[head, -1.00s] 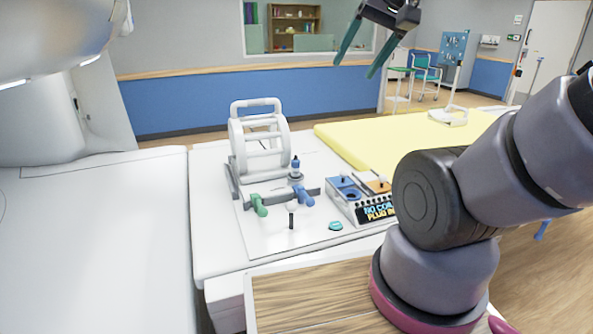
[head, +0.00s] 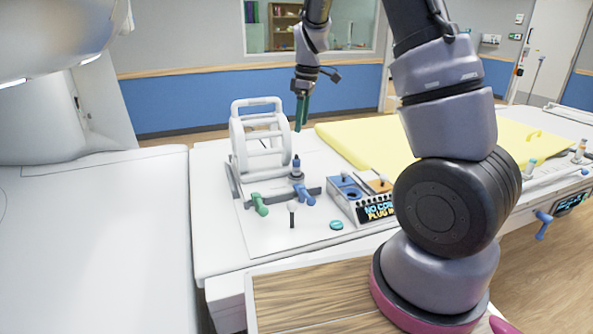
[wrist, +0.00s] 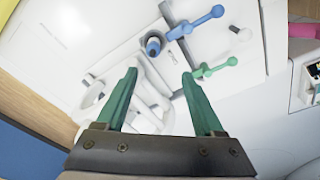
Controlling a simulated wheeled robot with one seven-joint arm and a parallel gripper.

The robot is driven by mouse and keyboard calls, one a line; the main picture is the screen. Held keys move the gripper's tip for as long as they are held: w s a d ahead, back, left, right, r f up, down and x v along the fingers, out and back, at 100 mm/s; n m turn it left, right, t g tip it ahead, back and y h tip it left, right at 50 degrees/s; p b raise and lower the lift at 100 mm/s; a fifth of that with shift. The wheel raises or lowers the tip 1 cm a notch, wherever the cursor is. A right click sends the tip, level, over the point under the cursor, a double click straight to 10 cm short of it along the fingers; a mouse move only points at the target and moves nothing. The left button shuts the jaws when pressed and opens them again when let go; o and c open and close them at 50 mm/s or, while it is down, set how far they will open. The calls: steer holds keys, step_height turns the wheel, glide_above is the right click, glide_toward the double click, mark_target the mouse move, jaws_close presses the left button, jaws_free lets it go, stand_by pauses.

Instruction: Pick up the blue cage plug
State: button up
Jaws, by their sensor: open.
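The blue cage plug (head: 296,162) is a small blue upright piece on a grey socket, beside the white cage-like coil (head: 262,140) on the white table. In the wrist view the plug (wrist: 153,46) shows just beyond my fingertips, a little left of the gap's middle. My gripper (head: 300,126) points down, open and empty, above and behind the plug in the head view. Its green fingers also show in the wrist view (wrist: 160,73), spread apart with the white coil visible between them.
Green (head: 260,204) and blue (head: 304,195) knobbed levers sit beside the plug. A box with blue and orange wells and a lit sign (head: 376,212) stands to the right. A short dark-stemmed post (head: 292,215) stands in front. A yellow pad (head: 365,140) lies behind.

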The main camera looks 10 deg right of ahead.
mark_target(296, 158)
steer(key=f+n, duration=0.1)
steer(key=w+f, duration=0.1)
steer(key=f, duration=0.1)
steer(key=w+f+n+h, duration=0.1)
steer(key=f, duration=0.1)
steer(key=shift+w+a+f+n+g, duration=0.2)
steer(key=shift+a+f+n+g, duration=0.1)
steer(key=shift+a, duration=0.1)
step_height(296, 158, down, 4)
steer(key=shift+f, duration=0.25)
steer(key=shift+a+f, duration=0.15)
steer(key=shift+f, duration=3.05)
jaws_close()
